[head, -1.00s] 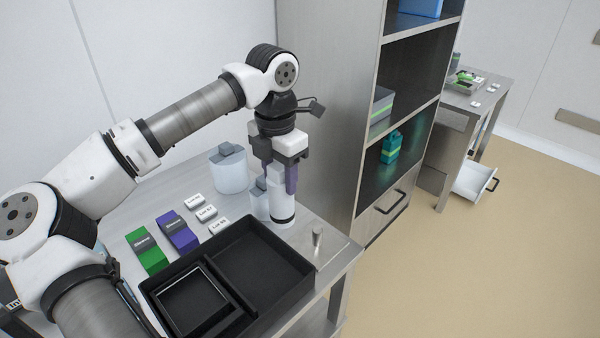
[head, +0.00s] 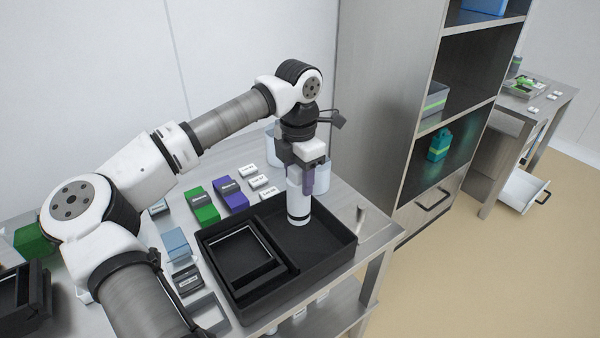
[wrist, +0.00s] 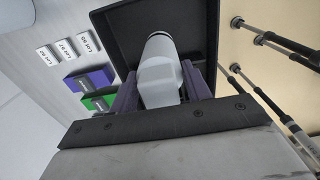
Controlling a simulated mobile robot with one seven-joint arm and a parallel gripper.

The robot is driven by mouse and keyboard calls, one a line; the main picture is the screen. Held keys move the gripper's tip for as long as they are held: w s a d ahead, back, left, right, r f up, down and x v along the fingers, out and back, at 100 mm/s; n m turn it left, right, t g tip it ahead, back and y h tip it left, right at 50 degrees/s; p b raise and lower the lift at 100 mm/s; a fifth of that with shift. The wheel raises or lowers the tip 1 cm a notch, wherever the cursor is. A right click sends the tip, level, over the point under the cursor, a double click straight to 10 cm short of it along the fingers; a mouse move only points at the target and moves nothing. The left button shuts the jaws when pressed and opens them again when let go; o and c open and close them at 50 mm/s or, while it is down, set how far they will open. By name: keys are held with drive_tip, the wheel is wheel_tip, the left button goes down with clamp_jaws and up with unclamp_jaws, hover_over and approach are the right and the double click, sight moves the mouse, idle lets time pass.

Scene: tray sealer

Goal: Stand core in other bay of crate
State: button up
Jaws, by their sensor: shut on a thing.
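The core is a white cylinder (head: 298,208) with a dark band near its lower end. My gripper (head: 302,182) is shut on its upper part, with purple fingers on both sides, and the core hangs upright. The black crate (head: 340,252) has two bays. The core's lower end is inside the right, larger bay; I cannot tell whether it touches the floor there. The left bay holds a square black frame (head: 238,283). In the wrist view the core (wrist: 160,75) lies between the fingers, with the dark crate wall (wrist: 120,22) around it.
A white canister (head: 338,184) stands behind the core. A small metal post (head: 360,218) stands right of the crate. Green (head: 201,206) and purple (head: 231,196) boxes and white lot labels (head: 260,181) lie to the left. A tall shelf (head: 380,120) rises behind right.

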sight(299, 198)
wheel_tip(299, 198, down, 6)
drive_tip(key=b, duration=0.3)
drive_tip(key=shift+f, duration=0.15)
drive_tip(key=shift+f+b, duration=1)
drive_tip(key=shift+b, duration=0.25)
idle(0.3)
drive_tip(key=o, duration=1.1)
drive_tip(key=c, duration=0.3)
